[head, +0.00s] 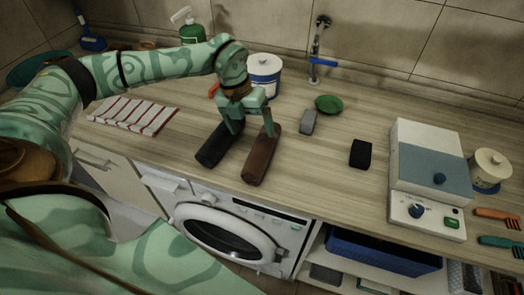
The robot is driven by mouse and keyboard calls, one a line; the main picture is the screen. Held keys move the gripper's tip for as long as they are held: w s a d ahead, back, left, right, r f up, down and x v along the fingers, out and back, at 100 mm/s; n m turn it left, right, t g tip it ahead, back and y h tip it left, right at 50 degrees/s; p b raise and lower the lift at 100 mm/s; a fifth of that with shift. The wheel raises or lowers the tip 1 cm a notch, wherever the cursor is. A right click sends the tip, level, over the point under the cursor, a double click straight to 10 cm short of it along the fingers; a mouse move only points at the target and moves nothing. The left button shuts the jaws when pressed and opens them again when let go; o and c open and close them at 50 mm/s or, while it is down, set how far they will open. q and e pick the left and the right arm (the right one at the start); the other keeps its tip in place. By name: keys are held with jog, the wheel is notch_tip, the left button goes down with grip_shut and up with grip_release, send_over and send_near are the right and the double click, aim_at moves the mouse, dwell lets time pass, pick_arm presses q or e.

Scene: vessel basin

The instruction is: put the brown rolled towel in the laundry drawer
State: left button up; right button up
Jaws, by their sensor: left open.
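The brown rolled towel (260,162) lies on the wooden counter near its front edge, above the washing machine. A dark rolled towel (215,148) lies just left of it. My left gripper (253,131) is open and points down over the far end of the brown towel. One finger shows toward the gap between the two rolls, the other at the brown roll's far end. I cannot tell if they touch it. A white front with a handle (95,161) left of the washing machine may be the laundry drawer; my arm partly hides that area. My right gripper is out of view.
A striped cloth (138,116) lies to the left. A grey block (308,121), black block (361,153) and green dish (328,104) lie to the right. A white-and-blue tub (264,72) stands behind the gripper. A white box device (427,165) stands far right. The washing machine (228,235) is below.

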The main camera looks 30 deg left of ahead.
aim_at(259, 145)
pick_arm(q)
jog(key=x, duration=0.3)
jog(key=shift+d+f, duration=0.15)
jog(key=shift+f, duration=0.2)
jog(key=x, duration=0.3)
jog(key=b+x, duration=0.1)
jog(key=x, duration=0.1)
jog(key=shift+w+f, duration=0.15)
jog(key=shift+w, duration=0.2)
jog(key=c, duration=1.2)
